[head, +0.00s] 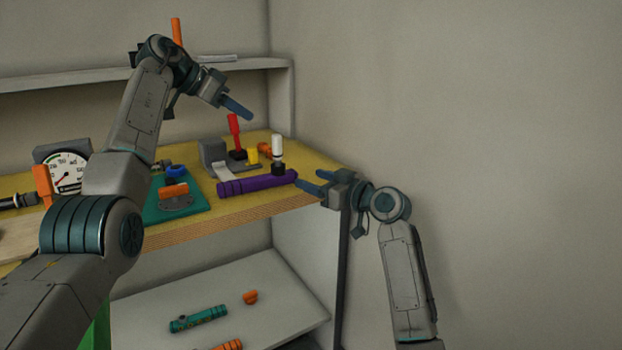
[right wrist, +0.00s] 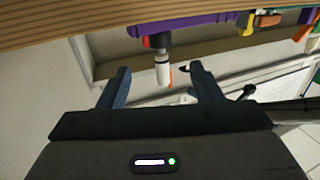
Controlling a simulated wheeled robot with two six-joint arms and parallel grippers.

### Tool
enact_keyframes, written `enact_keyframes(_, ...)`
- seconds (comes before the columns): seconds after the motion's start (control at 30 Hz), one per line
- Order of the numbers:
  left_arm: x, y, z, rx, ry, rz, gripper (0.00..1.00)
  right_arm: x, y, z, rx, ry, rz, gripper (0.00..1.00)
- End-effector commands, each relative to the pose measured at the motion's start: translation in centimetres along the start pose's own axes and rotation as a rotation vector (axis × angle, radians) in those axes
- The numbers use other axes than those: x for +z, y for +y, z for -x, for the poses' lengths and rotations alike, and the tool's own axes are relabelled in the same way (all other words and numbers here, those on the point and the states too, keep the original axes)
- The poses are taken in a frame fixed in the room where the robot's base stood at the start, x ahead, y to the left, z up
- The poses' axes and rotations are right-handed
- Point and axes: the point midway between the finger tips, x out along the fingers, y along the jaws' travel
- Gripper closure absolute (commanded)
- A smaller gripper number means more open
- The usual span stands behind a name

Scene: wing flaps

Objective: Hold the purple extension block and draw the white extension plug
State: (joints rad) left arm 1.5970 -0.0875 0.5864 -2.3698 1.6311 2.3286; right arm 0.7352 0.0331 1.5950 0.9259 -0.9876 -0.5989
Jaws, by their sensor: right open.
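The purple extension block (head: 257,184) lies along the front right edge of the yellow-topped bench. The white extension plug (head: 277,142) stands upright with a black lower part at the block's right part. My right gripper (head: 312,181) is open and empty, just right of the block's end at the bench edge. In the right wrist view the plug (right wrist: 162,72) shows in line with the gap between the open fingers (right wrist: 160,68), not gripped, with the purple block (right wrist: 200,24) beyond. My left gripper (head: 236,107) hangs above the bench, apart from the block; its finger gap is not clear.
A red-handled tool (head: 234,130), a grey block (head: 213,153) and a yellow piece (head: 252,155) stand close behind the purple block. A green tray (head: 175,207) lies to its left. A shelf (head: 80,80) runs behind; a lower shelf (head: 260,290) holds loose parts.

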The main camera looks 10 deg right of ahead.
Motion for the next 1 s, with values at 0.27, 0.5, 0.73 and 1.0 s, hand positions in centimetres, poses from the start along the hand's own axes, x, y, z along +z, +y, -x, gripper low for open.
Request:
enact_keyframes(0.27,0.0,0.0,0.0,0.0,0.0,0.0,0.64,-0.2,-0.1,-3.5,-0.003,0.002,-0.001,0.41)
enact_keyframes(0.5,0.0,0.0,0.0,0.0,0.0,0.0,0.64,-0.2,-0.1,-7.9,-0.003,0.001,-0.001,0.41)
enact_keyframes(0.73,0.0,0.0,0.0,0.0,0.0,0.0,0.64,-0.1,0.0,-10.3,-0.002,0.001,0.0,0.41)
enact_keyframes(1.0,0.0,0.0,0.0,0.0,0.0,0.0,0.64,-0.1,0.0,-10.8,-0.001,0.001,0.001,0.41)
